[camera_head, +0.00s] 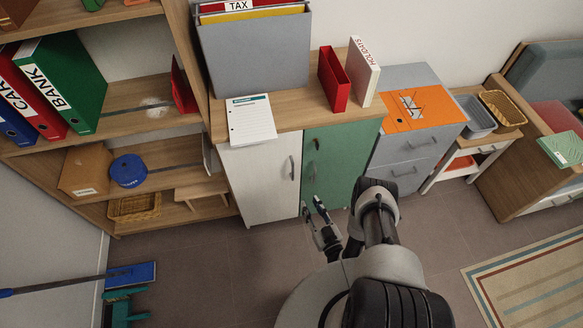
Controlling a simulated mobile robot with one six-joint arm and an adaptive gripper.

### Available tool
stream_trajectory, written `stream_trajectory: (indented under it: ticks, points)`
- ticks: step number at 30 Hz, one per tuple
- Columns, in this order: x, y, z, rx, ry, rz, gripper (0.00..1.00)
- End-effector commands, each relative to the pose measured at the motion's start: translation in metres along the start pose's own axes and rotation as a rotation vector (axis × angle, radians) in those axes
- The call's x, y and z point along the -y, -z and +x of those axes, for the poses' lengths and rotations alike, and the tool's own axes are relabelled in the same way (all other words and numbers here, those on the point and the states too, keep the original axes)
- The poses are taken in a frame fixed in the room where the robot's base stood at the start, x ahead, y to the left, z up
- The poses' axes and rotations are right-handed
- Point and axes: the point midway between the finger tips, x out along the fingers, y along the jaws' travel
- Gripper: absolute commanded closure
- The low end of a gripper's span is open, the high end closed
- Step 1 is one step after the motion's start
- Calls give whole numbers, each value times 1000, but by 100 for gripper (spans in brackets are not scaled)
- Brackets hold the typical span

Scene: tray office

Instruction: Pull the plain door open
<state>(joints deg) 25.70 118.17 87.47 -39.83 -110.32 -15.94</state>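A low wooden cabinet (290,118) has two front doors. The left one is a plain off-white door (262,185) with a dark upright handle (291,167) near its right edge. The right one is a green door (340,160) with its handle (316,143) near its upper left. Both doors look shut. My gripper (312,205) is low in front of the cabinet, near where the two doors meet. Its two fingers are spread with nothing seen between them. It is below the white door's handle and apart from it. My arm covers the green door's lower right part.
A bookshelf (140,100) with binders stands left. A grey drawer unit (408,150) stands right of the cabinet, then a small trolley (470,155). A blue mop (130,275) lies at lower left. Floor before the white door (210,265) is clear; a striped rug (530,280) lies right.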

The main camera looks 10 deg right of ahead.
Motion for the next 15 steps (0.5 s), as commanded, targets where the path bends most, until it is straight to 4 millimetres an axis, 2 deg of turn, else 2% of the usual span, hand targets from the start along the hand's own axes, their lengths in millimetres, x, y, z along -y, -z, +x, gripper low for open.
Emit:
stream_trajectory:
  ticks: [5, 15]
  points:
    - [2, 4, 27, -4, 7, -4, 71]
    - [1, -2, 102, -3, 5, -3, 71]
